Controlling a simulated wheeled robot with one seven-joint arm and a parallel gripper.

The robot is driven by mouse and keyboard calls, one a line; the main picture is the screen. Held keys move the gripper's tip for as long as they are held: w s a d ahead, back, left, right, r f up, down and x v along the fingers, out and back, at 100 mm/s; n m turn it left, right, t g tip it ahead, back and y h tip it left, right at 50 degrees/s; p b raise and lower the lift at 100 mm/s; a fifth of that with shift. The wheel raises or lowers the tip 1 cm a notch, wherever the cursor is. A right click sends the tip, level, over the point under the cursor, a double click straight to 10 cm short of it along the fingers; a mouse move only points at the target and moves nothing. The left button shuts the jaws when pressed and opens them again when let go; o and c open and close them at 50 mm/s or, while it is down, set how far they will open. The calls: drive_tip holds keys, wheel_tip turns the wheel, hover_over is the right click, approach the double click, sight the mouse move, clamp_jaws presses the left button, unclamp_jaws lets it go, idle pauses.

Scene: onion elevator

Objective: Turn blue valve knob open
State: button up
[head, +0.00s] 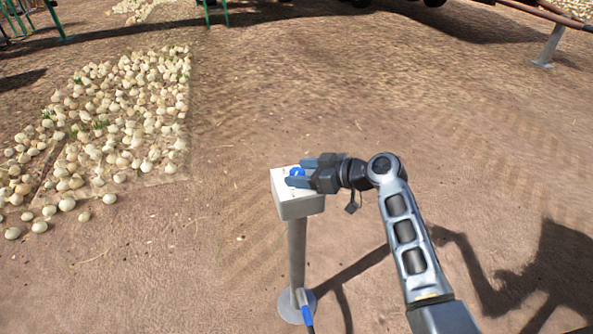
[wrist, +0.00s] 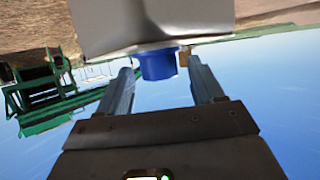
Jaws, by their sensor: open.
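The blue valve knob (head: 297,172) sits on the top face of a white box (head: 299,206) on a grey post. My gripper (head: 302,171) is over the box's top, reaching in from the right, with its fingers around the knob's sides and partly hiding it. In the wrist view the blue knob (wrist: 157,64) sticks out from the white box (wrist: 150,22) between the two finger tips. My gripper (wrist: 160,80) is open there, with a gap on each side of the knob.
The post (head: 297,250) stands on a round base (head: 297,305) with a blue-ended cable (head: 307,314). Many onions (head: 125,115) lie at the left. Green metal machinery (wrist: 45,90) shows in the wrist view. The dirt ground right of the post is clear.

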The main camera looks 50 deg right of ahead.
drive_tip(key=shift+x, duration=0.85)
drive_tip(key=shift+c, duration=0.3)
drive_tip(key=c, duration=0.9)
